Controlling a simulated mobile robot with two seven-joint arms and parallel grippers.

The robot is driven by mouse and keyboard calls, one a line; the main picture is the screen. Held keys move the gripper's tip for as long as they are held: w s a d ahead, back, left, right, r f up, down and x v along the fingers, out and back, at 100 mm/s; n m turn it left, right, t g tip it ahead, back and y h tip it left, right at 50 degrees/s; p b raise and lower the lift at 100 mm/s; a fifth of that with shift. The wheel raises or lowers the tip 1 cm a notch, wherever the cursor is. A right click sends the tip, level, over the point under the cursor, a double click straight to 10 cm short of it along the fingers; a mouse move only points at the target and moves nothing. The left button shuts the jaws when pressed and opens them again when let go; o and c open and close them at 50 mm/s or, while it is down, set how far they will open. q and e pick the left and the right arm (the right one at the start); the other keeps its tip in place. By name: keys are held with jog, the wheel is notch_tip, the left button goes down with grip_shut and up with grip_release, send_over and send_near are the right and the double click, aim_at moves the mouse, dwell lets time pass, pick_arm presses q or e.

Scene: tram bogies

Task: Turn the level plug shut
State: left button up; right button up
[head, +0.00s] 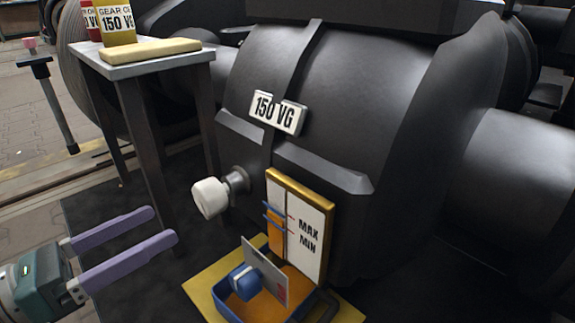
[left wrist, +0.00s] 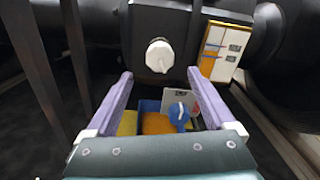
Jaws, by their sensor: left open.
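The level plug (head: 210,197) is a white faceted knob on a grey metal neck. It sticks out of the lower left of the dark gear case (head: 345,100). In the left wrist view the white plug (left wrist: 159,55) lies ahead, roughly midway between the fingers and beyond their tips. My left gripper (head: 164,223) has two purple fingers, open and empty, to the lower left of the plug and apart from it. Both fingers also frame the left wrist view (left wrist: 159,75). My right gripper is not in view.
A gauge board marked MAX and MIN (head: 310,232) stands right of the plug. Below is a blue tray (head: 225,303) with orange inside, a blue knob-like part and an upright plate. A small table (head: 140,68) with oil bottles stands at the upper left.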

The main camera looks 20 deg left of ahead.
aim_at(200, 202)
pick_arm(q)
jog(key=b+x, duration=0.2)
jog(key=x, duration=0.5)
jog(key=shift+w+d, duration=0.1)
jog(key=shift+w, duration=0.25)
jog(key=shift+w+d, duration=0.2)
jog(key=shift+w, duration=0.2)
jog(key=c, duration=1.4)
